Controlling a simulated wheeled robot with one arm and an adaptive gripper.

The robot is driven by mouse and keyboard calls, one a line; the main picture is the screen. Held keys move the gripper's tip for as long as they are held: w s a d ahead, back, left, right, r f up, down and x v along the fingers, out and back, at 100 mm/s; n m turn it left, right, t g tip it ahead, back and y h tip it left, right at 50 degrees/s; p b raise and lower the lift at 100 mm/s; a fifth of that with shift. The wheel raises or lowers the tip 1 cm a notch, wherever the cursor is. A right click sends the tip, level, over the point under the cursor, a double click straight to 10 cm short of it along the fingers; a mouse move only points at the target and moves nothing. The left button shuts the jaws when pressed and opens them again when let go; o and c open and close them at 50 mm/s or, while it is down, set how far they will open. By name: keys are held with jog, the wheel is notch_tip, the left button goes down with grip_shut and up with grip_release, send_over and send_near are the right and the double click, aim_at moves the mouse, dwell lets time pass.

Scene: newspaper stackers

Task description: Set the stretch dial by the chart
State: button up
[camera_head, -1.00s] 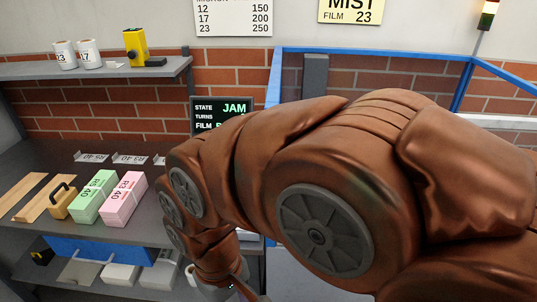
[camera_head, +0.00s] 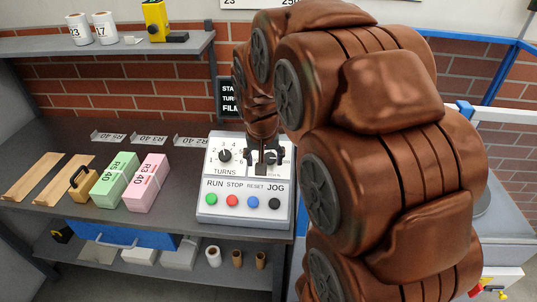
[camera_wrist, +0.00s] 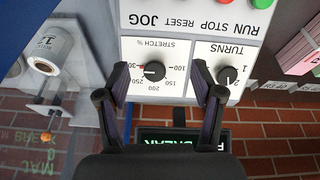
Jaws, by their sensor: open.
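The white control panel (camera_head: 245,210) stands on the bench. Its stretch dial (camera_wrist: 152,70) is a black knob on a scale from 100 to about 300, seen upside down in the wrist view. My gripper (camera_wrist: 152,85) is open, with a finger to each side of this knob in the picture; I see no contact. In the head view my gripper (camera_head: 266,165) partly hides the dial. The chart (camera_head: 245,3) is mostly cut off at the top.
The turns dial (camera_wrist: 228,76) is close beside one finger. Run, stop, reset and jog buttons (camera_head: 252,202) line the panel's lower part. A dark display (camera_head: 228,100) stands behind, partly hidden by my arm. Green and pink boxes (camera_head: 146,184) lie left of the panel.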

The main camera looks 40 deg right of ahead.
jog(key=m, duration=0.1)
send_near(269, 157)
jog(key=f, duration=0.1)
jog(key=shift+t, duration=0.3)
jog(key=shift+s+p+x, duration=0.2)
jog(key=shift+p+x, duration=1.15)
jog(key=shift+x, duration=2.65)
jog(key=shift+d+h, duration=0.15)
jog(key=shift+h, duration=0.15)
jog(key=c, duration=1)
jog(key=shift+c, duration=0.5)
jog(key=shift+f, duration=0.1)
